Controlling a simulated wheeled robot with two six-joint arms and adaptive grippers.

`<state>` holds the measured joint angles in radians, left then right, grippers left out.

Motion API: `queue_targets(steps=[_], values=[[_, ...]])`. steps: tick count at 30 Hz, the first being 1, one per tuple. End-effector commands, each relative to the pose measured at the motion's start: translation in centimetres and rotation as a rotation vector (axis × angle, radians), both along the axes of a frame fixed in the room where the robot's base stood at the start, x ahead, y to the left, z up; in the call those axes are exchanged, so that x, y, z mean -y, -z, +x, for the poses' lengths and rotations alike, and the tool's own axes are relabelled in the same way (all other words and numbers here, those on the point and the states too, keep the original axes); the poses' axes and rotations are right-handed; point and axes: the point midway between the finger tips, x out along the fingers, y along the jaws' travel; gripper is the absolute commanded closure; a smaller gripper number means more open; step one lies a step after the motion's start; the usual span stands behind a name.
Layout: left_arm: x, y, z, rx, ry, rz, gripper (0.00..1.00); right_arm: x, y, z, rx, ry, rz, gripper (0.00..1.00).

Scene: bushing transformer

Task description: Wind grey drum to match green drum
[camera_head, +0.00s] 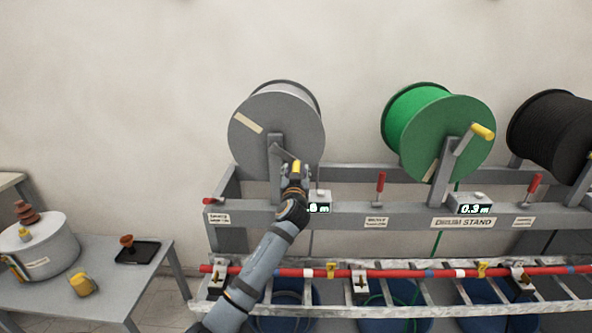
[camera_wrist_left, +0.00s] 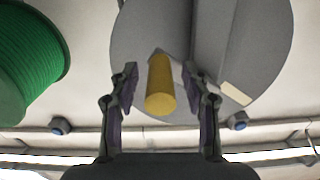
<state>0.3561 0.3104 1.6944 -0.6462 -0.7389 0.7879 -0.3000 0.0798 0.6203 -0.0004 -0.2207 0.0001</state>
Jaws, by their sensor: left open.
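The grey drum (camera_head: 262,118) hangs on the stand at the left, with a crank ending in a yellow handle (camera_wrist_left: 160,85). My left gripper (camera_head: 296,172) is at that handle; in the left wrist view the handle stands between its two open fingers (camera_wrist_left: 160,92), with a gap on each side. The green drum (camera_head: 450,135) is to the right, its crank with a yellow handle (camera_head: 483,131) pointing up and right. The green drum's display (camera_head: 474,209) reads 0.3 m. My right gripper is not in view.
A black drum (camera_head: 556,130) is at the far right. A red cable (camera_head: 410,273) runs along the metal rack below. A side table (camera_head: 110,262) with a pot and a yellow mug is at the left.

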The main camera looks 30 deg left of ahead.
Motion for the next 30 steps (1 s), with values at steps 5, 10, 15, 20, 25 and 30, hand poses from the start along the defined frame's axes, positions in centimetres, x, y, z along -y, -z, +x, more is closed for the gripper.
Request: queue_targets(steps=[5, 10, 15, 20, 25, 30], values=[[0.01, 0.04, -0.03, 0.000, 0.000, 0.000, 0.56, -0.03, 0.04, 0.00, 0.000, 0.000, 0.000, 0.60], [0.02, 0.04, -0.03, -0.001, 0.000, 0.001, 0.80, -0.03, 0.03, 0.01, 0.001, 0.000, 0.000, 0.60], [0.03, 0.05, -0.04, -0.001, 0.000, 0.000, 1.00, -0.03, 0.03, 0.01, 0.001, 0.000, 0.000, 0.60], [0.04, 0.05, -0.05, -0.001, 0.000, -0.001, 1.00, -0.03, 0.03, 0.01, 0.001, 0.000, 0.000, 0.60], [0.05, 0.07, -0.04, 0.001, 0.000, -0.003, 1.00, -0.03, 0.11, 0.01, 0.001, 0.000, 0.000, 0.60], [0.20, 0.02, 0.07, 0.019, -0.001, -0.033, 1.00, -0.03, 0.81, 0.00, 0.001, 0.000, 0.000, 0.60]])
